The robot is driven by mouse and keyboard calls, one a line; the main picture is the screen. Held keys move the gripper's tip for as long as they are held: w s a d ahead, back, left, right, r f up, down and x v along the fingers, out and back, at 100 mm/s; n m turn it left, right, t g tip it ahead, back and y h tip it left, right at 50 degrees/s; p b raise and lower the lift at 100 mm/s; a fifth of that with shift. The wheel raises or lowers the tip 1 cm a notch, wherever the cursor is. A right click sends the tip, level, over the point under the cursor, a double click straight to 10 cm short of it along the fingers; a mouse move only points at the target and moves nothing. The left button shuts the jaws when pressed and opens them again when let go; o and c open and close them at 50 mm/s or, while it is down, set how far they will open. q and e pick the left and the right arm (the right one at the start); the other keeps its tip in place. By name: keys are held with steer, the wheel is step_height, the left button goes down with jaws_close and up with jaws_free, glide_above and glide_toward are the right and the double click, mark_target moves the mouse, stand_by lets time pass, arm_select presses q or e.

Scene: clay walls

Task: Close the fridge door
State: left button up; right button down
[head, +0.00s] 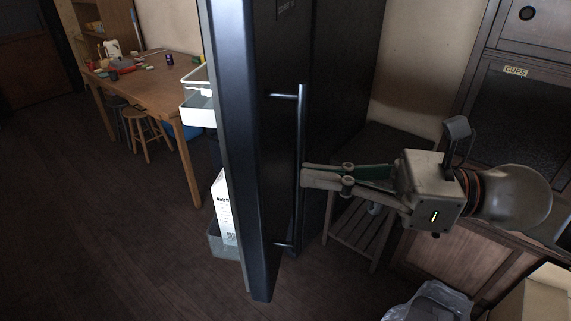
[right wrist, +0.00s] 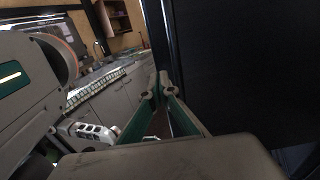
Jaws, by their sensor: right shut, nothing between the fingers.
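The fridge door (head: 252,150) is dark and stands wide open in the middle of the head view, seen nearly edge-on. Its long bar handle (head: 301,150) runs upright on the face turned toward my right arm. My right gripper (head: 304,178) is shut and empty, its fingertips at the handle bar; I cannot tell whether they touch it. In the right wrist view the shut fingers (right wrist: 158,88) point at a dark panel edge. White door shelves (head: 198,108) and a white carton (head: 224,205) show on the door's inner side. My left gripper is not in view.
A wooden table (head: 150,85) with small items and a stool (head: 143,130) stand at the back left. A slatted stand (head: 358,228) is behind my right gripper. A bin with a plastic bag (head: 435,302) is at the lower right. The floor at left is clear.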

mark_target(263, 169)
steer(key=a, duration=0.1)
steer(key=a+p, duration=0.1)
steer(key=a, duration=0.1)
steer(key=shift+w+a+r, duration=0.2)
steer(key=shift+w+a, duration=0.05)
steer(key=shift+a, duration=0.1)
steer(key=shift+w+a+f+p, duration=0.1)
steer(key=shift+a+f+p, duration=0.2)
steer(key=shift+a, duration=0.25)
steer(key=shift+r, duration=0.1)
